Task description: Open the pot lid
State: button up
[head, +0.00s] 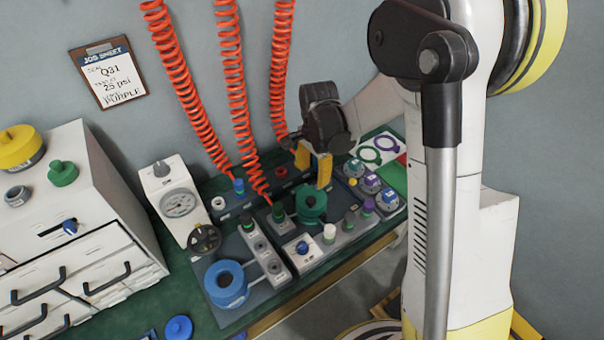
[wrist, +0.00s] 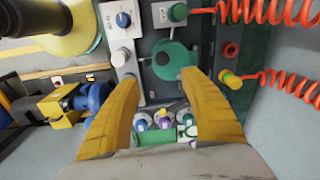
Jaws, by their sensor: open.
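A round green pot (head: 312,208) with its green lid on top sits on the bench panel; a small knob shows at the lid's centre. In the wrist view the green lid (wrist: 172,62) lies just beyond the fingertips. My gripper (head: 313,166) hangs above and slightly behind the pot, its two yellow fingers apart and empty. In the wrist view my gripper (wrist: 160,82) is open, with the lid's near edge close to the right fingertip. I cannot tell whether they touch.
Coiled red hoses (head: 236,90) hang to the panel close by the gripper. A blue pot (head: 226,284) stands at front left, with a blue disc (head: 178,328) nearby. A gauge unit (head: 180,203) stands left. Several knobs (head: 370,183) line the right side.

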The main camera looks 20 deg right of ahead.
aim_at(311, 199)
jog(key=shift+m+g, duration=0.3)
jog(key=shift+m, duration=0.2)
jog(key=f+b, duration=0.1)
jog(key=f, duration=0.3)
jog(key=f+b, duration=0.2)
jog(key=f, duration=0.3)
jog(key=w+f+b, duration=0.1)
jog(key=f, duration=0.4)
jog(key=shift+w+f, duration=0.1)
jog(key=shift+c, duration=0.5)
grip_shut()
